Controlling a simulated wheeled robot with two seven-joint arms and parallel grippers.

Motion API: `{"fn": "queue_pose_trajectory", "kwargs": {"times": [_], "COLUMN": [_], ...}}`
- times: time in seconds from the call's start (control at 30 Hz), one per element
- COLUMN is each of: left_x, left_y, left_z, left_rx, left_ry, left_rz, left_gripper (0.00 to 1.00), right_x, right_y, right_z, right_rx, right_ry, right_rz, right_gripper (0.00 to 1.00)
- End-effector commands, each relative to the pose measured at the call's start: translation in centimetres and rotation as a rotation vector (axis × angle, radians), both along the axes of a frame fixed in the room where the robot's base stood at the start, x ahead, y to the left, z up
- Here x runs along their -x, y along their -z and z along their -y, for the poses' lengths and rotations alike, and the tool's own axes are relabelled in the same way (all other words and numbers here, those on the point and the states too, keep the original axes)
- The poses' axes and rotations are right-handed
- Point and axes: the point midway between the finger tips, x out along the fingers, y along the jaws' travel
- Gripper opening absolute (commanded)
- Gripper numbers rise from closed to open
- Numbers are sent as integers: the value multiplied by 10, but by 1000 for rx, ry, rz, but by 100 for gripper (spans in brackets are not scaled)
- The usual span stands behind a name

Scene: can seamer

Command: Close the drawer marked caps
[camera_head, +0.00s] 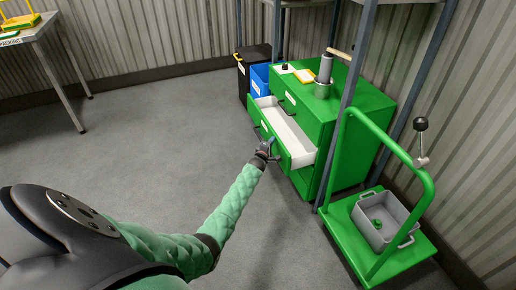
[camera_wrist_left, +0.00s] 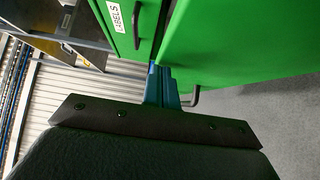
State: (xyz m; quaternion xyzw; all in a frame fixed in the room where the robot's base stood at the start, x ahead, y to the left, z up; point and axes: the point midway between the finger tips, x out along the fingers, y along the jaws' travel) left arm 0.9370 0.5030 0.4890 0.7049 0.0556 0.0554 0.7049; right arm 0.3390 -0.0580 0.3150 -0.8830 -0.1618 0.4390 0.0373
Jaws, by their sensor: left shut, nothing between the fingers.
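A green cabinet (camera_head: 338,124) stands right of centre in the head view. One of its drawers (camera_head: 288,134) is pulled out, with a white, empty-looking inside; the label on its front is too small to read. Another drawer above it looks shut. My left gripper (camera_head: 271,143) is at the open drawer's front, fingers shut and empty; contact cannot be told. In the left wrist view its blue fingers (camera_wrist_left: 162,86) are close to green panels, one with a label (camera_wrist_left: 117,17) reading LABELS. My right gripper is not in view.
A green trolley (camera_head: 372,238) with a grey bin (camera_head: 382,217) stands right of the cabinet. A blue bin (camera_head: 260,80) and a black bin (camera_head: 246,68) stand behind it. A table (camera_head: 32,29) is far left; the floor between is clear.

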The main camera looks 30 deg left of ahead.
Motion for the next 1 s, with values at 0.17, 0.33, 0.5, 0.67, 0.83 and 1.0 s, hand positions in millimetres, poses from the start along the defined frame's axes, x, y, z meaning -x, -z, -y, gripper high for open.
{"fn": "queue_pose_trajectory", "kwargs": {"times": [0.17,0.33,0.5,0.67,0.83,1.0], "left_x": [-30,-54,-73,-80,-82,-82], "left_y": [3,4,2,1,0,0], "left_z": [22,40,53,59,60,60], "left_rx": [3,2,2,0,0,0], "left_ry": [1,1,0,0,0,0], "left_rz": [2,1,0,0,0,0], "left_gripper": [0,0,0,0,0,0], "right_x": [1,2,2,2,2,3], "right_y": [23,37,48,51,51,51], "right_z": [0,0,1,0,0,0], "right_rx": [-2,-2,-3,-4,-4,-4], "right_ry": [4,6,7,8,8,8], "right_rz": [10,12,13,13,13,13], "right_gripper": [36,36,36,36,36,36]}}
